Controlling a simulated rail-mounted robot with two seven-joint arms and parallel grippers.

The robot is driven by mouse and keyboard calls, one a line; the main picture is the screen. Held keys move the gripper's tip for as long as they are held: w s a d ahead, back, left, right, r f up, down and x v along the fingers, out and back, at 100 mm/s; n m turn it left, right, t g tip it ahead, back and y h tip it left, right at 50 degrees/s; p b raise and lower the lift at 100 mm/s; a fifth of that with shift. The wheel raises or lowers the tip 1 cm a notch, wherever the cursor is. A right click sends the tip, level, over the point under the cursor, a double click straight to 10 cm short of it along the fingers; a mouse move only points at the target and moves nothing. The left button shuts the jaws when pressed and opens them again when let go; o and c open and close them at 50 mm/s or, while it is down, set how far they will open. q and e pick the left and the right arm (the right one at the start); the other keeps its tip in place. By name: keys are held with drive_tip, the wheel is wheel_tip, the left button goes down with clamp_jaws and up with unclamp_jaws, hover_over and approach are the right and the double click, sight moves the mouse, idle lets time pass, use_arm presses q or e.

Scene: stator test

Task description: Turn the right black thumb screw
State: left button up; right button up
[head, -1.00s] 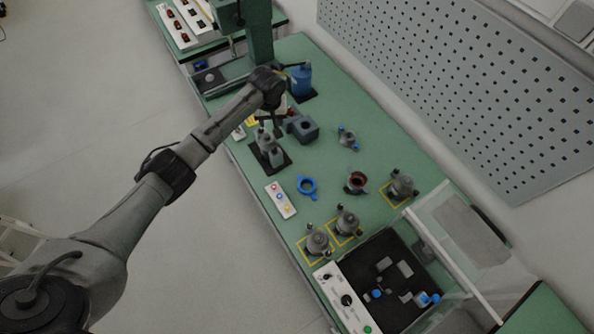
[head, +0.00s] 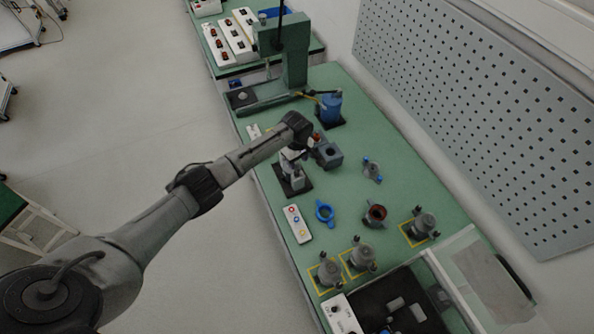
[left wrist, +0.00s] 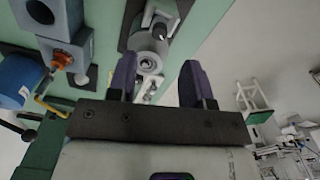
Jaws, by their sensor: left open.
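A grey metal fixture (head: 293,178) stands on a black base plate near the left edge of the green table. In the left wrist view the fixture (left wrist: 149,62) shows its round silver parts beyond the fingers, nearer the left finger. I cannot make out the right black thumb screw in either view. My left gripper (head: 294,150) is over the far end of the fixture, and the arm partly hides it in the head view. In the left wrist view my left gripper (left wrist: 157,78) has its fingers wide apart with nothing clearly held. My right gripper is not in view.
A grey block (head: 327,155) with a round hole and a blue cylinder (head: 328,110) stand close beside the gripper. A green press stand (head: 292,65) is at the back.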

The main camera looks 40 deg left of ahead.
sight(297, 172)
use_arm(q)
drive_tip(key=shift+f+b, duration=0.55)
drive_tip(key=shift+f, duration=2.9)
clamp_jaws()
